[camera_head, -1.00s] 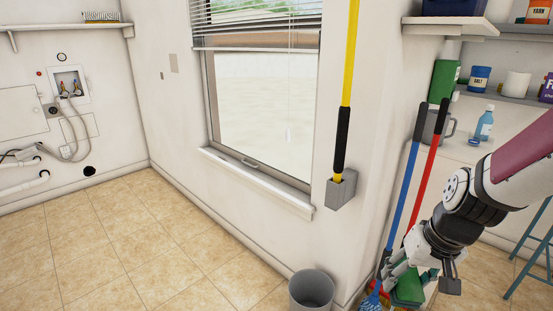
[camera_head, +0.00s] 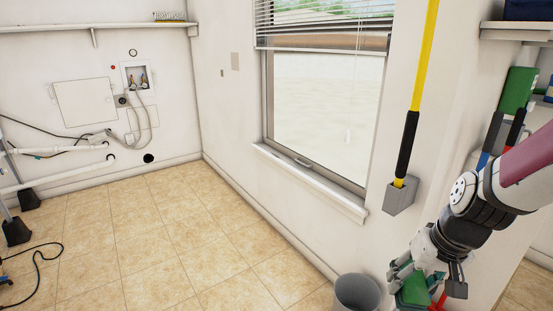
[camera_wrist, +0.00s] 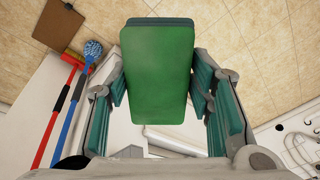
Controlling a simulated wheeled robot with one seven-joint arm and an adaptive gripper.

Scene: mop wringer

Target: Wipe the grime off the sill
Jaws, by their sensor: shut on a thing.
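The white window sill (camera_head: 312,183) runs under the window in the head view. I cannot make out grime on it from here. My gripper (camera_head: 418,276) is at the lower right, to the right of the sill and apart from it. It is shut on a green block (camera_head: 413,292), which looks like a sponge or pad. In the wrist view the green block (camera_wrist: 157,75) sits between the teal fingers (camera_wrist: 160,90) and hides much of what lies beyond it.
A grey bin (camera_head: 357,293) stands on the floor below the sill's right end. A yellow pole (camera_head: 423,55) stands in a grey wall holder (camera_head: 401,196) between sill and arm. Red and blue handles (camera_wrist: 71,115) show in the wrist view. The tiled floor at left is mostly clear.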

